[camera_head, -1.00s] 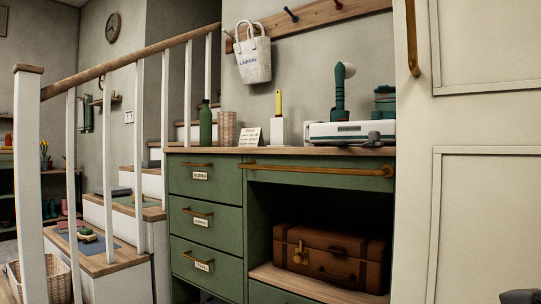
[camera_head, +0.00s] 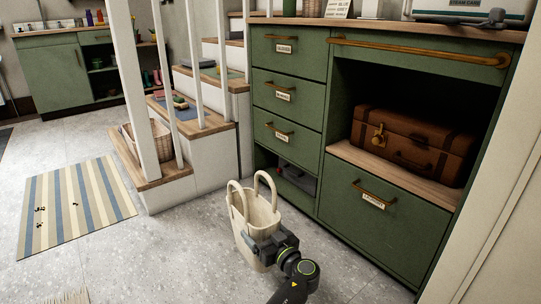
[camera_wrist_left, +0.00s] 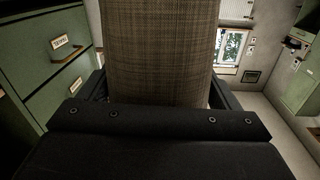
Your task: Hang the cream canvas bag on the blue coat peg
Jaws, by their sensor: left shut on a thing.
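The cream canvas bag (camera_head: 241,213) stands upright low in front of the green drawers, its two loop handles pointing up. My left gripper (camera_head: 262,248) is shut on the bag's near side, below the rim. I cannot tell whether the bag's base touches the floor. In the left wrist view a woven, shaded surface, the bag (camera_wrist_left: 158,45), fills the space between the fingers. The blue coat peg is out of view now. My right gripper is not in view.
The green cabinet (camera_head: 286,146) is close behind the bag, with a brass rail (camera_head: 415,50) along its top front. A brown suitcase (camera_head: 420,140) lies in its open bay. Stairs with white balusters (camera_head: 147,80) rise at left. Floor by the striped rug (camera_head: 75,208) is clear.

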